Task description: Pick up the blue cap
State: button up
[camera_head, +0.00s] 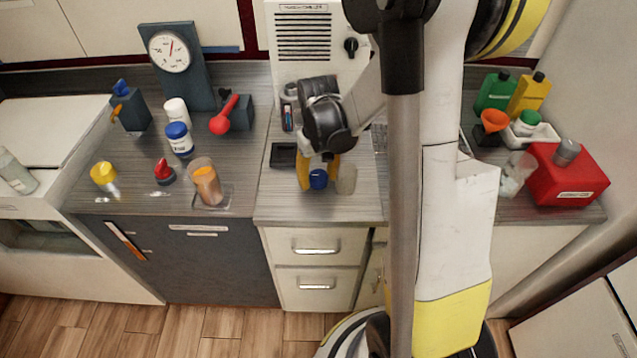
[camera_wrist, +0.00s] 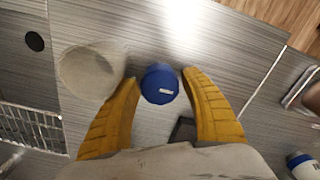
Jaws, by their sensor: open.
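The blue cap (camera_head: 318,179) is on the grey counter in front of the white machine. In the wrist view the blue cap (camera_wrist: 160,84) lies between the tips of the yellow fingers, nearer the left finger. My gripper (camera_head: 319,174) is open, with one finger on each side of the cap; it also shows in the wrist view (camera_wrist: 160,82). I cannot tell whether a finger touches the cap. Another blue lid tops a white bottle (camera_head: 179,139) on the counter to the left.
A translucent cup (camera_wrist: 92,70) stands close beside the left finger in the wrist view. A small black tray (camera_head: 283,155) lies left of my gripper in the head view. A wire rack (camera_wrist: 30,125) is at the wrist view's left edge.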

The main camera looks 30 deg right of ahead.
aim_at(318, 174)
jog(key=shift+f, duration=0.2)
jog(key=shift+c, duration=0.6)
jog(key=c, duration=0.8)
jog(key=shift+c, duration=0.2)
jog(key=shift+r, duration=0.15)
notch_tip(318, 174, up, 10)
jog(key=p, duration=0.4)
